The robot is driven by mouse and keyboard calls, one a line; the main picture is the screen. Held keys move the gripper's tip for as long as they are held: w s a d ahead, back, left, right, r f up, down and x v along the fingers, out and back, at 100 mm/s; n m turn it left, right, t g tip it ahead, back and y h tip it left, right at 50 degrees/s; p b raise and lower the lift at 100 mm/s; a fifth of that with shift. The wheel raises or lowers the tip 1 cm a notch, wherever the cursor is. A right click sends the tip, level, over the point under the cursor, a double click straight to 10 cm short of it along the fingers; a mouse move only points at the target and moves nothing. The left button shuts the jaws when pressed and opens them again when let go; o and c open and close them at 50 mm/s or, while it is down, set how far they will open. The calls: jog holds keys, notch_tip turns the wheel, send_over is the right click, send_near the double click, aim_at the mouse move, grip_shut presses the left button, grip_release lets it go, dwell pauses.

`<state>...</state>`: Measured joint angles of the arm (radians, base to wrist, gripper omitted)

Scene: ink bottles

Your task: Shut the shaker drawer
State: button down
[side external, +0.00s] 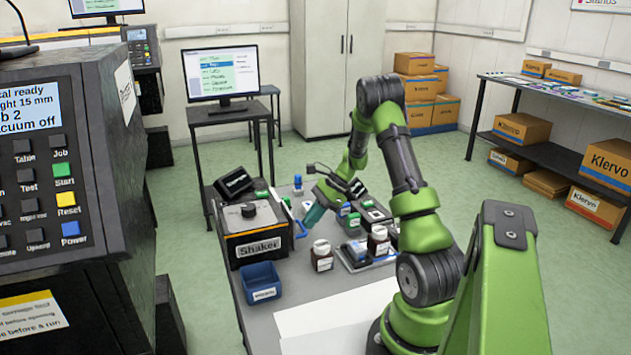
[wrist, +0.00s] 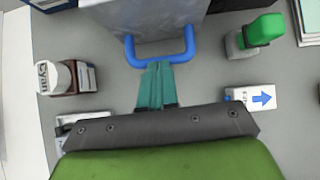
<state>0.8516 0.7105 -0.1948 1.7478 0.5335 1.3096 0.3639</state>
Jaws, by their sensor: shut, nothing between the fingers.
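The shaker (side external: 257,232) is a dark box with a light top, a black knob and a "Shaker" label, standing on the grey table. A blue handle (side external: 302,229) shows at its right side. In the wrist view the blue U-shaped handle (wrist: 161,62) is fixed to a grey drawer body (wrist: 150,24) at the top of the picture. How far the drawer stands out is hard to tell. My gripper (side external: 313,216) has teal fingers, shut and empty. In the wrist view its fingertips (wrist: 157,68) are at the handle's bar; contact is unclear.
A white-capped Cyan bottle (wrist: 72,78) stands left of my fingers in the wrist view. A blue bin (side external: 261,281) stands in front of the shaker. Several bottles crowd the table's right side.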

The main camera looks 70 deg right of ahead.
jog(key=shift+w+a, duration=0.85)
jog(key=shift+a, duration=0.05)
